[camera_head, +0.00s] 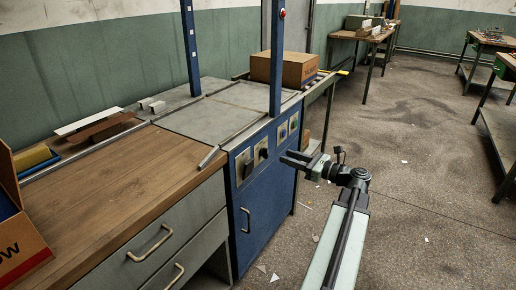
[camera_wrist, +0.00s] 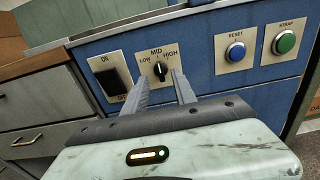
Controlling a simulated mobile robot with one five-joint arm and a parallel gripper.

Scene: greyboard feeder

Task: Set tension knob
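The tension knob (camera_wrist: 160,69) is a black rotary knob on a pale plate marked LOW, MID and HIGH, on the blue front of the machine. In the wrist view its white pointer line is near upright, around MID. In the head view the knob (camera_head: 263,154) sits on the upper blue panel. My gripper (camera_wrist: 160,80) is open, its two grey fingers pointing at the plate, one to each side below the knob. No contact with the knob is visible. In the head view my gripper (camera_head: 288,158) is just right of the panel.
A black ON/OFF switch (camera_wrist: 112,80) is left of the knob. A blue RESET button (camera_wrist: 235,52) and a green STRAP button (camera_wrist: 284,42) are to the right. A cardboard box (camera_head: 284,69) stands behind the machine. Open floor (camera_head: 420,170) lies to the right.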

